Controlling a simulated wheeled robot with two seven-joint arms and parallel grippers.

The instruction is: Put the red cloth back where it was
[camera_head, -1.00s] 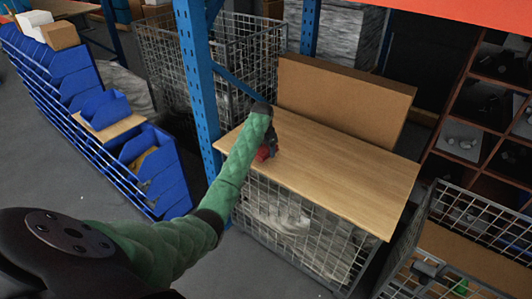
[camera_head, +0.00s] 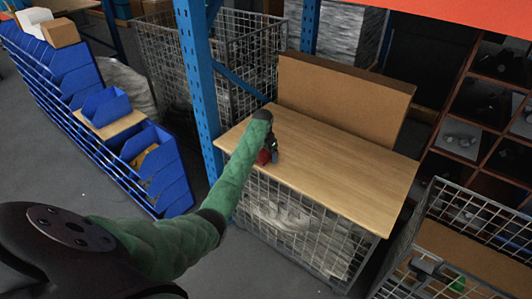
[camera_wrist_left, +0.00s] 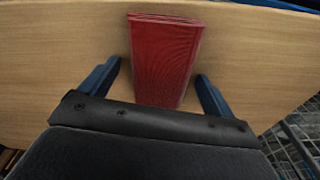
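The red cloth (camera_wrist_left: 163,60) lies folded on the wooden tabletop (camera_head: 340,175). In the head view the cloth (camera_head: 264,157) shows only as a small red patch near the table's left end, mostly hidden by my left gripper (camera_head: 271,155). In the left wrist view my left gripper (camera_wrist_left: 155,82) is open, with one blue finger on each side of the cloth and a gap of bare wood beside each finger. I cannot tell how far the fingertips are above the table. My right gripper is not in view.
A blue upright post (camera_head: 197,90) stands just left of the table. A cardboard panel (camera_head: 340,95) stands along the table's back edge. Wire mesh cages stand below (camera_head: 300,230) and at the lower right (camera_head: 480,215). Blue bins (camera_head: 150,165) line the left side.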

